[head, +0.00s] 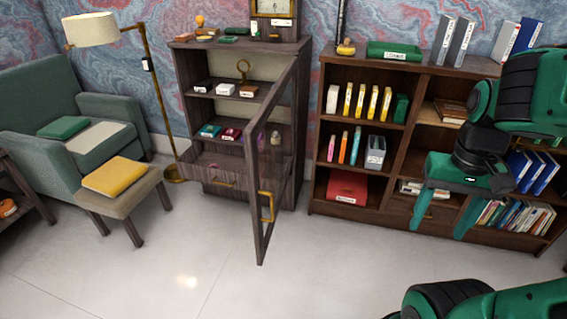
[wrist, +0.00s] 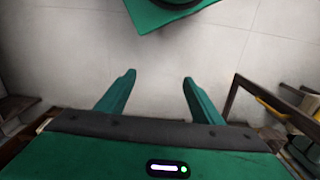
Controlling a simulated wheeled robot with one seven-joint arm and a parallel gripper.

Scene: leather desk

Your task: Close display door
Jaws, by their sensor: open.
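The display door (head: 262,152) is a glass panel in a dark wood frame. It stands wide open, swung out from the right side of the display cabinet (head: 188,95). A yellow handle (head: 267,206) sits on the door's lower part. My gripper (head: 440,222) is open and empty, pointing down in front of the bookshelf, well to the right of the door and apart from it. In the wrist view my gripper's two fingers (wrist: 158,78) are spread over bare floor.
A bookshelf (head: 313,150) with books and boxes stands right of the cabinet, behind my arm. A floor lamp (head: 92,29), green armchair (head: 107,105) and stool (head: 146,186) with a yellow book are at left. The pale floor (head: 200,262) in front is clear.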

